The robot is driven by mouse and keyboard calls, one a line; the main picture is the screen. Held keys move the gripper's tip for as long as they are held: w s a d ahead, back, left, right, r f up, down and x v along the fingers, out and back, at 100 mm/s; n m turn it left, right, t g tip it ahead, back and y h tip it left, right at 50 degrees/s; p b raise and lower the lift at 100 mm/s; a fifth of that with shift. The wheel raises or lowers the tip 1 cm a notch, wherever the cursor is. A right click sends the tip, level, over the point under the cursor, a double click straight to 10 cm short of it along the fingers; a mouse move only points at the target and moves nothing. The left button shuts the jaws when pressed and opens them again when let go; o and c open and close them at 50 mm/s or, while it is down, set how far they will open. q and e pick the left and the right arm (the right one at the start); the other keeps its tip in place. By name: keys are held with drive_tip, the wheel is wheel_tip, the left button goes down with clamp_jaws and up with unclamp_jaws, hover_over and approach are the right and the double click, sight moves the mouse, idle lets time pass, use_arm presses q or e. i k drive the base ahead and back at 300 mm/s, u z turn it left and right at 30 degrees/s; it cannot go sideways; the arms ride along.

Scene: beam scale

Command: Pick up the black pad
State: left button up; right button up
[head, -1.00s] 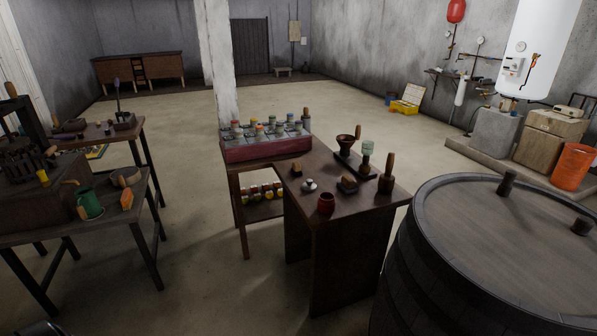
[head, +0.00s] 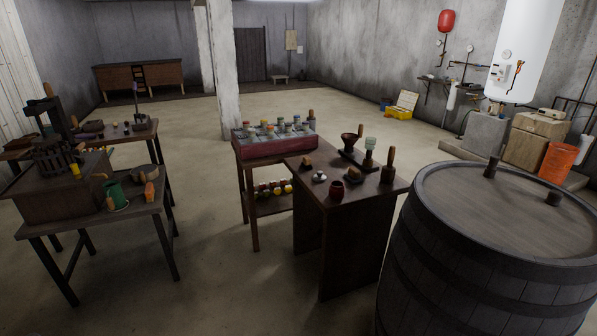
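I cannot pick out a black pad with certainty. Neither of my grippers is in the head view.
A large dark barrel (head: 455,225) stands at the right front, close to the middle table. A left table (head: 130,222) carries a press (head: 52,155) and a green mug (head: 115,195). A red rack (head: 272,147) holds several jars. Floor between the tables is clear.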

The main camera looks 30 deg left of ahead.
sight(306, 163)
drive_tip(key=u, duration=0.5)
drive_tip(key=i, duration=0.4)
drive_tip(key=u, duration=0.85)
drive_tip(key=i, duration=2.05)
drive_tip(key=z, duration=1.1)
drive_tip(key=i, duration=0.65)
drive_tip(key=z, duration=0.55)
